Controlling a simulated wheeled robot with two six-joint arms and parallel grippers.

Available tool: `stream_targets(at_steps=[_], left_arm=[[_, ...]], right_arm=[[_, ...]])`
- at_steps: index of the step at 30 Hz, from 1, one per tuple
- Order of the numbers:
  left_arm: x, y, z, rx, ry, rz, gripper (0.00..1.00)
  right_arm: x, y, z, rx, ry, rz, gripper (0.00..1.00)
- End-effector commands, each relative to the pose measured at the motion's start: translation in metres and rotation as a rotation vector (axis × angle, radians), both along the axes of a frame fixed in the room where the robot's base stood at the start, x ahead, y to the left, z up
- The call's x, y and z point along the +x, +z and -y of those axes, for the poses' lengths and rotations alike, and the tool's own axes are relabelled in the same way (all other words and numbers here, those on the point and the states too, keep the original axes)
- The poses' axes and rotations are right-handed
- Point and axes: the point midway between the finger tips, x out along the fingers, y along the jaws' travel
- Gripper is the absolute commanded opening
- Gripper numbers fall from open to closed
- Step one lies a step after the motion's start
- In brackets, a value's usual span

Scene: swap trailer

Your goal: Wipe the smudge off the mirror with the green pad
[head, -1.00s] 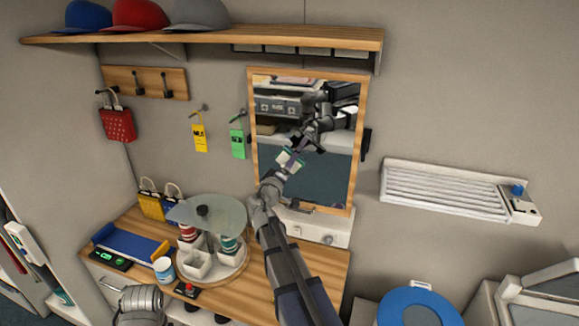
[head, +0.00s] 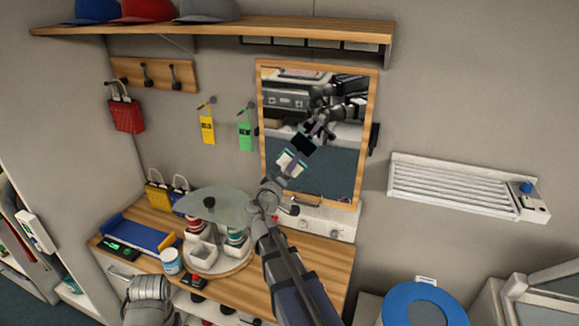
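The mirror (head: 338,167) hangs on the wall in a light wooden frame. My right gripper (head: 281,177) is in front of its lower left part, seen from behind. It appears shut on the green pad (head: 291,163), a small square that looks pale with greenish edges. The mirror reflects my arm and a dark square close to the pad, with a small gap between pad and reflection. I cannot make out a smudge on the glass. Of my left arm only a grey wrist part shows at the bottom left; its gripper is out of view.
A wooden counter (head: 310,268) below holds a round tray with cups under a clear disc (head: 217,205). A shelf with caps (head: 230,29) is above the mirror. A white slatted rack (head: 455,186) is on the right wall. A green tag (head: 246,136) hangs left of the mirror.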

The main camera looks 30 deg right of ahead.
Motion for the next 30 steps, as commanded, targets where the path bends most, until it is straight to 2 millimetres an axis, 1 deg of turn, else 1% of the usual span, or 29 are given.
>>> stream_targets(at_steps=[8,18,30], left_arm=[[0.000,0.000,0.000,0.000,0.000,0.000,1.00],[0.000,0.000,0.000,0.000,0.000,0.000,1.00],[0.000,0.000,0.000,0.000,0.000,0.000,1.00]], right_arm=[[-0.002,0.000,-0.002,0.000,0.001,0.000,0.32],[-0.019,0.000,-0.022,0.000,0.001,0.000,0.32],[-0.019,0.000,-0.023,0.000,0.000,0.000,0.32]])
